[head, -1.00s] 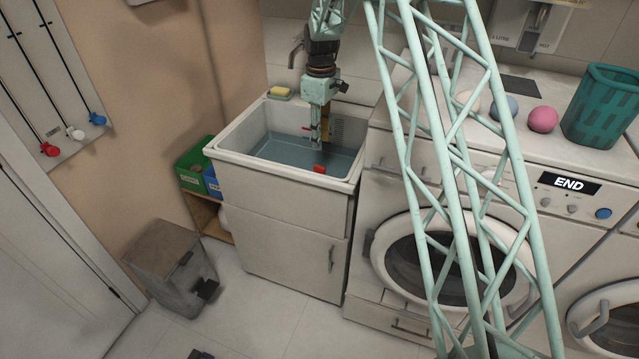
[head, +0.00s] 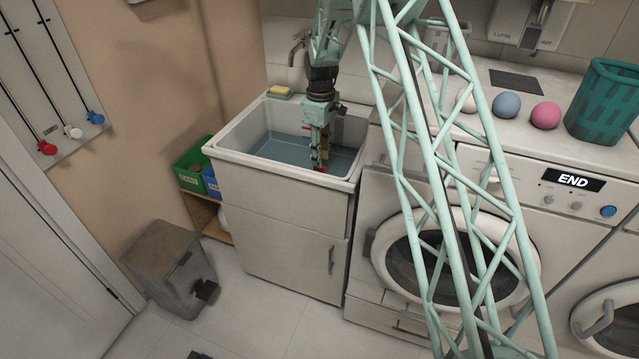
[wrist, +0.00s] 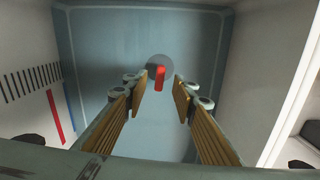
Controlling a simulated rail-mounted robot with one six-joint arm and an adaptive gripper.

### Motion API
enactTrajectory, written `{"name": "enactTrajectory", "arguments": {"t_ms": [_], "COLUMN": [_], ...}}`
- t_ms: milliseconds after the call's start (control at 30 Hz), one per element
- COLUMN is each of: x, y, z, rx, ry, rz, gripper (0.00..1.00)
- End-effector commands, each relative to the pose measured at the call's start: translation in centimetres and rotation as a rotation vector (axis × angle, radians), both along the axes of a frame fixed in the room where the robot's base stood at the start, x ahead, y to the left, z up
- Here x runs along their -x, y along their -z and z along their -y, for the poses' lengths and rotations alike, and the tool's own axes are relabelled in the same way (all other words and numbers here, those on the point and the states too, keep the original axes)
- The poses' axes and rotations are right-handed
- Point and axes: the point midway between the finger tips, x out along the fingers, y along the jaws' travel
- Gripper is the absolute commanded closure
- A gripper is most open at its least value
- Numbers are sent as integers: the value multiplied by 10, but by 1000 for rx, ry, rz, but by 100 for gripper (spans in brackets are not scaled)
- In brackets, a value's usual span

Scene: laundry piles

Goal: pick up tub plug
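The tub plug shows in the wrist view as a grey disc (wrist: 153,64) with a red upright handle (wrist: 160,78), on the floor of the tub (wrist: 100,40). In the head view a bit of its red (head: 319,169) shows at my gripper's lower end. My gripper (wrist: 160,88) is open, with its two ribbed tan fingers on either side of the red handle in the picture. I cannot tell how far above the plug the fingertips are. In the head view my gripper (head: 318,164) reaches down into the tub (head: 228,150).
The tub's walls stand close around my gripper. A yellow sponge (head: 280,91) lies on the rim near the tap (head: 299,45). A washing machine (head: 385,180) stands to the right. Balls and a teal basket (head: 604,105) are on top.

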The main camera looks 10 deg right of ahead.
Motion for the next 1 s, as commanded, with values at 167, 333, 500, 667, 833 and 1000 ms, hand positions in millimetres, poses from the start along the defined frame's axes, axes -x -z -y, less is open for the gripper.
{"name": "enactTrajectory", "arguments": {"t_ms": [167,333,500,667,833,1000], "x": [0,0,-1,-2,-2,-2], "y": [0,3,16,33,48,52], "z": [0,0,-2,-3,-3,-3], "rx": [0,0,0,0,-1,0], "ry": [0,0,0,0,0,0], "rz": [0,0,-1,-1,-1,0], "gripper": [75,75,75,75,75,75]}}
